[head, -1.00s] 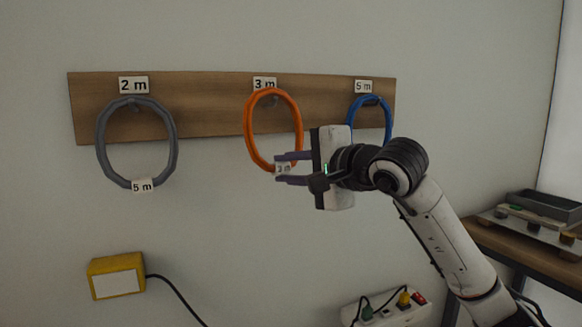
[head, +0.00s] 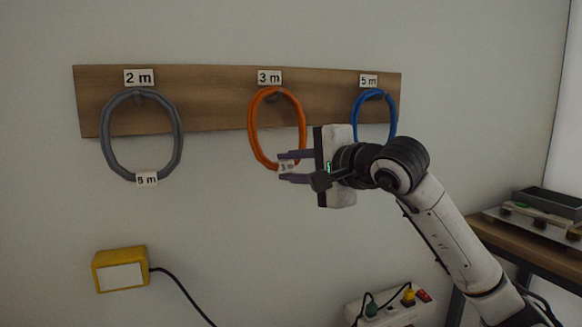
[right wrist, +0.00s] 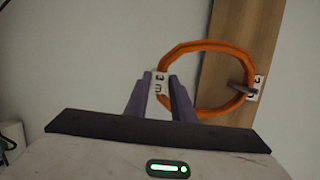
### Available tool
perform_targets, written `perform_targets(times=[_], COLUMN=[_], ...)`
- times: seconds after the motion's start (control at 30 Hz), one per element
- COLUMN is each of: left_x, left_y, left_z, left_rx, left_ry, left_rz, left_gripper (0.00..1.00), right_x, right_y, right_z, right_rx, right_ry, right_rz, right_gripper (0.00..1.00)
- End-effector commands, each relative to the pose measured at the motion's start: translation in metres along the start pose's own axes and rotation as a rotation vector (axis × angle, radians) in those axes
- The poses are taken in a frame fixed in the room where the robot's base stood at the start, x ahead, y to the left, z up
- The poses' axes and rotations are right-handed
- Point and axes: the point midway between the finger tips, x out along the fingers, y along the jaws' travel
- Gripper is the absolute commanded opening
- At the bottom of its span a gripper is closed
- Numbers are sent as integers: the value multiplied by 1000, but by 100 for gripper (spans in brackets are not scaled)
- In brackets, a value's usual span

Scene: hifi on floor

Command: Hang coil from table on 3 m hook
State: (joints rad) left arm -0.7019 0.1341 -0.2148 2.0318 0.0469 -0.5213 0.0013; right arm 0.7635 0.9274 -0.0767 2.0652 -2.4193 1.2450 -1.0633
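The orange coil (head: 254,128) is at the middle hook (head: 273,97), under the "3 m" sign (head: 269,78) on the wooden board. Its loop surrounds the hook, with its top close to it; I cannot tell whether it bears on the hook. My right gripper (head: 286,167) has its fingers on both sides of the coil's lower end, at its "3 m" tag, and appears shut on it. The right wrist view shows the tag (right wrist: 160,84) between the fingers (right wrist: 161,88) and the hook (right wrist: 240,89) inside the orange loop (right wrist: 190,50). My left gripper is out of view.
A grey coil (head: 107,135) tagged "5 m" hangs under the "2 m" sign (head: 139,77). A blue coil (head: 357,115) hangs under the "5 m" sign, behind my right arm. A yellow box (head: 120,270) and a power strip (head: 385,310) are below. A table (head: 500,238) stands right.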

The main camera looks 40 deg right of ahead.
Motion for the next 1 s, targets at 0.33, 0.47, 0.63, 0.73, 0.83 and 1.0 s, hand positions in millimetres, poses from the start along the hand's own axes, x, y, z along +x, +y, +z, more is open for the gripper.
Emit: perform_targets(times=[0.33, 0.47, 0.63, 0.73, 0.83, 1.0], left_x=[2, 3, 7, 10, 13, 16], left_y=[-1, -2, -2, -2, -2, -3], left_z=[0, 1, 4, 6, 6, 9], left_rx=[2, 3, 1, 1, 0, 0], left_ry=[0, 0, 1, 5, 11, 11], left_rz=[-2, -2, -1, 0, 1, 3], left_gripper=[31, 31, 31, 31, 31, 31], right_x=[0, -4, -27, -48, -68, -92], right_y=[1, 1, 2, 3, 3, 2], right_z=[0, 0, -1, -1, -1, -1], right_rx=[0, -1, -6, -6, -4, -1], right_ry=[0, 1, 3, 4, 4, 2], right_rz=[3, 1, 0, 0, -1, 1], right_gripper=[44, 44, 44, 44, 44, 44])
